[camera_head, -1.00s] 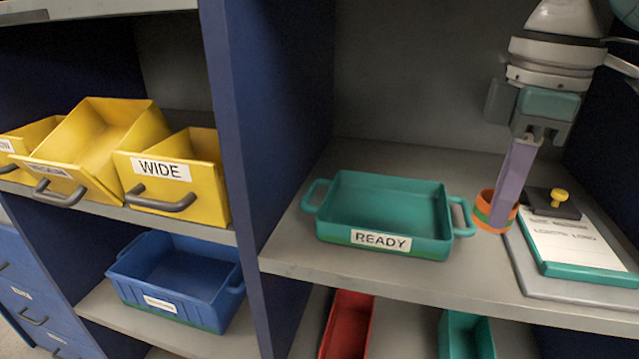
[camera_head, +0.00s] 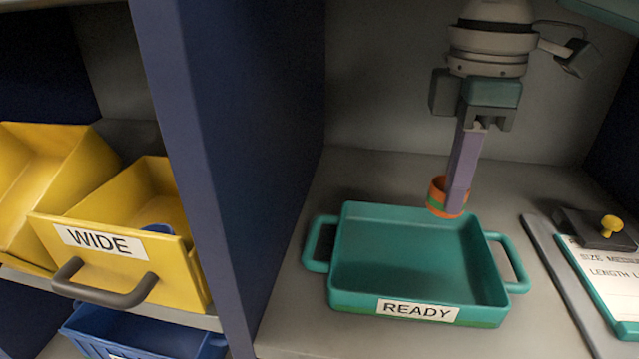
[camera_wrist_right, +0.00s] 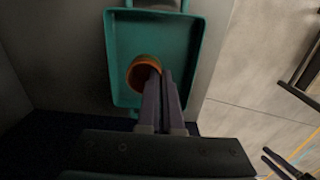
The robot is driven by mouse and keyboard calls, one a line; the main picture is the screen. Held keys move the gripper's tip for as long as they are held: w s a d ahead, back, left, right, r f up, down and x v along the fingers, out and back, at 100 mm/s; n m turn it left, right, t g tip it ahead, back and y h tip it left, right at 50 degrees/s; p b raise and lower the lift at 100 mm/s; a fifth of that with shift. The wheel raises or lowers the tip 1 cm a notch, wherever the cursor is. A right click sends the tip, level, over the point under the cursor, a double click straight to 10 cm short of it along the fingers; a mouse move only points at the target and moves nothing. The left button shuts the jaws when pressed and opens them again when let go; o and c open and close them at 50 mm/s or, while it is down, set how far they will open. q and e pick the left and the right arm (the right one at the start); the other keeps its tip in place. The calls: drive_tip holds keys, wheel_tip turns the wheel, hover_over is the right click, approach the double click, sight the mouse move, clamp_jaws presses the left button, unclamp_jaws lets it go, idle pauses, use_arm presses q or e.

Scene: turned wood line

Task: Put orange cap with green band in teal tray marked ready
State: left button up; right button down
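The orange cap with a green band (camera_head: 437,197) is at the fingertips of my right gripper (camera_head: 456,205), which is shut on its wall. In the head view the cap overlaps the far right rim of the teal tray (camera_head: 345,262) marked READY, and looks held above it. In the right wrist view the cap (camera_wrist_right: 138,70) appears over the tray (camera_wrist_right: 186,50), with the right gripper's fingers (camera_wrist_right: 157,82) at its edge. The tray looks empty in the parts I see. My left gripper is not in view.
The tray stands on a grey shelf (camera_head: 290,325) beside a blue upright panel (camera_head: 215,170). A clipboard (camera_head: 610,290) with a yellow knob (camera_head: 611,225) lies to the right. A yellow bin marked WIDE (camera_head: 185,275) and a blue bin (camera_head: 140,335) are at the left.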

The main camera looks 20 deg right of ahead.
drive_tip(key=f, duration=0.5)
drive_tip(key=shift+s, duration=0.35)
drive_tip(key=shift+f+b, duration=0.35)
drive_tip(key=shift+f, duration=1.65)
drive_tip(key=shift+f, duration=0.1)
drive_tip(key=c, duration=1.1)
unclamp_jaws()
